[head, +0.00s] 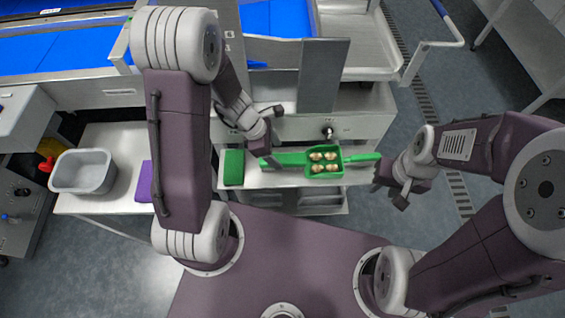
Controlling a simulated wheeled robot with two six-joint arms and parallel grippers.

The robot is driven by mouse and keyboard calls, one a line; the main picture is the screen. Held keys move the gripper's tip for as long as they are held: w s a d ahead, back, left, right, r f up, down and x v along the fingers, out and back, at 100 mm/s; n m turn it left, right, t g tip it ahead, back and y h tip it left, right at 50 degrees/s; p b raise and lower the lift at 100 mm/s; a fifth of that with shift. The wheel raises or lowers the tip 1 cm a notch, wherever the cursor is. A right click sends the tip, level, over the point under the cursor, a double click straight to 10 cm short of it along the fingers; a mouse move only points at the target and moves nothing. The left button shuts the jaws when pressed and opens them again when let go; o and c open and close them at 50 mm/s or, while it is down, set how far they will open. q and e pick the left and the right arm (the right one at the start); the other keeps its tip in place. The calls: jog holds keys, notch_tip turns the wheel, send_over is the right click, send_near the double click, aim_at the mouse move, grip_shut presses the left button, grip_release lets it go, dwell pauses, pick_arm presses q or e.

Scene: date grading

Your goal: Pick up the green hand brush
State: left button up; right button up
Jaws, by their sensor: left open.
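A green strip-like piece (290,159), which looks like the hand brush, lies on the light shelf left of a green pan. Its left end is partly hidden by my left gripper. The green pan (343,168) holds several pale brown pieces, and a green handle (362,157) sticks out to its right. My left gripper (272,136) is open, with one finger close to the strip's left end; I cannot tell whether they touch. My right gripper (388,184) appears open and empty, right of the green handle.
A green block or pad (234,167) lies left of the strip. A metal machine with blue belts (55,53) stands behind.

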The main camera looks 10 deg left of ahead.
aim_at(282, 158)
pick_arm(q)
jog(key=b+x, duration=0.2)
jog(key=x, duration=0.3)
jog(key=shift+b, duration=0.35)
grip_shut()
jog(key=shift+r, duration=0.1)
notch_tip(282, 158, up, 4)
jog(key=p, duration=0.3)
jog(key=shift+r, duration=0.15)
jog(key=s+d+r+b, duration=0.4)
jog(key=s+d+r, duration=0.2)
jog(key=s, duration=0.3)
jog(key=shift+s+d+r, duration=0.3)
jog(key=shift+d, duration=0.1)
